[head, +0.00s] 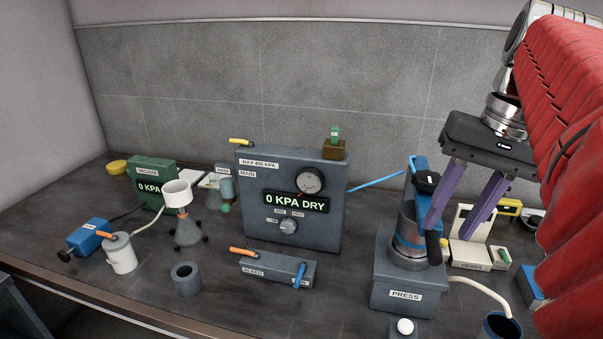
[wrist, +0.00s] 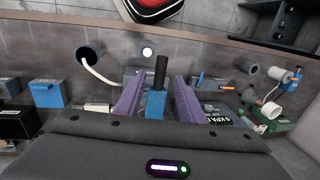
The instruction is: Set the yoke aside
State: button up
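The yoke (head: 418,176) is a blue upright frame with a black knob and a black handle (head: 434,247). It stands around a grey-blue cylinder (head: 407,222) on top of the grey press (head: 388,276). My gripper (head: 450,228) has two purple fingers spread apart, pointing down at the yoke's right side. The left finger overlaps the yoke in the head view. In the wrist view the yoke's blue part (wrist: 156,104) and black handle show between the fingers, with narrow gaps. I see no contact, and the gripper looks empty.
A gauge box (head: 260,225) reading 0 KPA DRY stands left of the press. A valve block (head: 277,268) lies in front of it. A hose runs from the press to a blue-rimmed cup (head: 500,325). White boxes (head: 470,252) stand right. Bare bench (head: 225,312) shows at front left.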

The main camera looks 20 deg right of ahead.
aim_at(438, 245)
jog(key=shift+w+a+f, duration=0.15)
jog(key=shift+a+f, duration=0.05)
jog(key=shift+f, duration=0.9)
jog(key=shift+w+a+f, duration=0.1)
jog(key=shift+a+f, duration=0.05)
jog(key=shift+f, duration=0.9)
jog(key=shift+c, duration=0.5)
grip_shut()
jog(key=shift+d, duration=0.3)
jog(key=shift+a, duration=0.15)
